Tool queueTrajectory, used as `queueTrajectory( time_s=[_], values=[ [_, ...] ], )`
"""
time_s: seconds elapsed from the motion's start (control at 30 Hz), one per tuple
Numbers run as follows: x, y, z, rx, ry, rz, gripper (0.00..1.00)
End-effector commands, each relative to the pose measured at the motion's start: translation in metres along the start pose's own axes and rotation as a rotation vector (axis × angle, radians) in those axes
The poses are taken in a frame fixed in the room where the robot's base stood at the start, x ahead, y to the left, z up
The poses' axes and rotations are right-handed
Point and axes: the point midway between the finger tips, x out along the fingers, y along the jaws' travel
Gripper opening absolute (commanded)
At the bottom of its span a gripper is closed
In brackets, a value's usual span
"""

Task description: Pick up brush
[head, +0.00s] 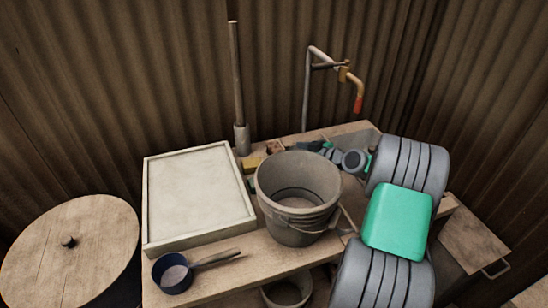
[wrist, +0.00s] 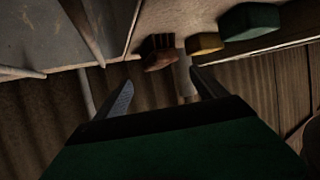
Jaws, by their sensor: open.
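A small reddish-brown block with dark slots, which looks like the brush (wrist: 159,52), lies on the shelf ledge in the wrist view. In the head view a small brown shape behind the bucket, probably the same brush (head: 274,147), shows on the back of the bench. My gripper (wrist: 160,78) is open and empty, its two fingers pointing toward the brush with a gap between them and it. In the head view my gripper (head: 312,147) is partly hidden behind the bucket rim, to the right of the brush.
A yellow sponge (wrist: 204,43) and a green block (wrist: 249,22) lie beside the brush. A grey bucket (head: 298,190) stands close in front. A pale framed tray (head: 199,196), a blue ladle (head: 174,274) and a tap (head: 345,74) are around the bench (head: 240,265). Corrugated walls stand behind.

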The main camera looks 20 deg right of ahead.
Motion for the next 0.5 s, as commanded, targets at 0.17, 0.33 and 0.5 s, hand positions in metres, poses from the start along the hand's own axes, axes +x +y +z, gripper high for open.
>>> queueTrajectory(
  time_s=[0.17, 0.33, 0.5],
  values=[
    [0.027, -0.001, -0.001, -0.002, -0.001, -0.003, 0.82],
    [0.058, 0.000, 0.000, 0.000, -0.001, -0.005, 0.82],
    [0.070, 0.001, 0.000, 0.000, -0.002, -0.001, 0.82]
  ],
)
